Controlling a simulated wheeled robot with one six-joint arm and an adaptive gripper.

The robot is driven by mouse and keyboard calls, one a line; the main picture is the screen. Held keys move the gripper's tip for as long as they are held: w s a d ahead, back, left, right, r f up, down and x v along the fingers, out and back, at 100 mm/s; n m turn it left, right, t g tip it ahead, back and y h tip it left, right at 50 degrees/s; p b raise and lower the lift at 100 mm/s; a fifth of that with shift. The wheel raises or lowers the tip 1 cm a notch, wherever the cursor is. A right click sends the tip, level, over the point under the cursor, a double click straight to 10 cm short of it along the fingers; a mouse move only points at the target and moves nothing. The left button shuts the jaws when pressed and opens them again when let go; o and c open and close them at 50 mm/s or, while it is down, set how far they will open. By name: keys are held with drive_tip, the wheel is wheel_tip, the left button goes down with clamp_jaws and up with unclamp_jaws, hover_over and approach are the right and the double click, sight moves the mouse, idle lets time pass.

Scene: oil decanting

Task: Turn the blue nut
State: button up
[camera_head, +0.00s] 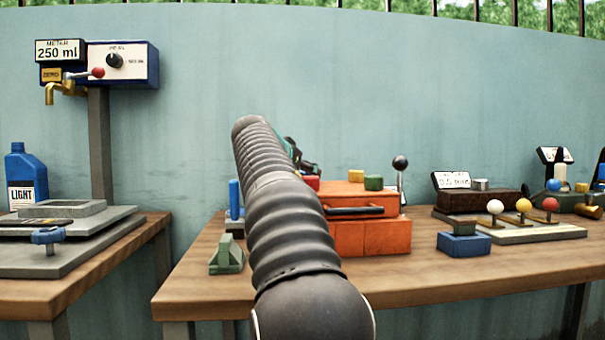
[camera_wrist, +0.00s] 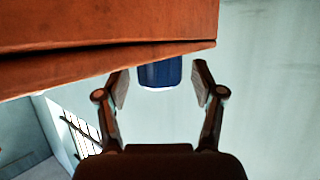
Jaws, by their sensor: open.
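A dark blue rounded piece, which looks like the blue nut (camera_wrist: 160,74), shows in the wrist view beside the edge of the orange box (camera_wrist: 110,25). My gripper (camera_wrist: 161,84) is open, with one finger on each side of the blue piece. Gaps show between it and both fingers; I cannot tell how deep it lies between them. In the head view the orange box (camera_head: 370,238) stands on the bench, with red, yellow and green caps (camera_head: 374,183) on top. My arm crosses in front of its left part. No blue nut is clearly visible on the box there.
A blue upright cylinder (camera_head: 234,195) and a green bracket (camera_head: 227,258) stand left of my arm. A black-knobbed lever (camera_head: 400,175) rises behind the box. A blue block (camera_head: 463,243) and a board with coloured knobs (camera_head: 530,232) lie right. The bench front is mostly clear.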

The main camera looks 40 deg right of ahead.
drive_tip(key=shift+d+f, duration=0.1)
drive_tip(key=shift+d, duration=0.1)
drive_tip(key=c, duration=1.2)
drive_tip(key=shift+o, duration=0.2)
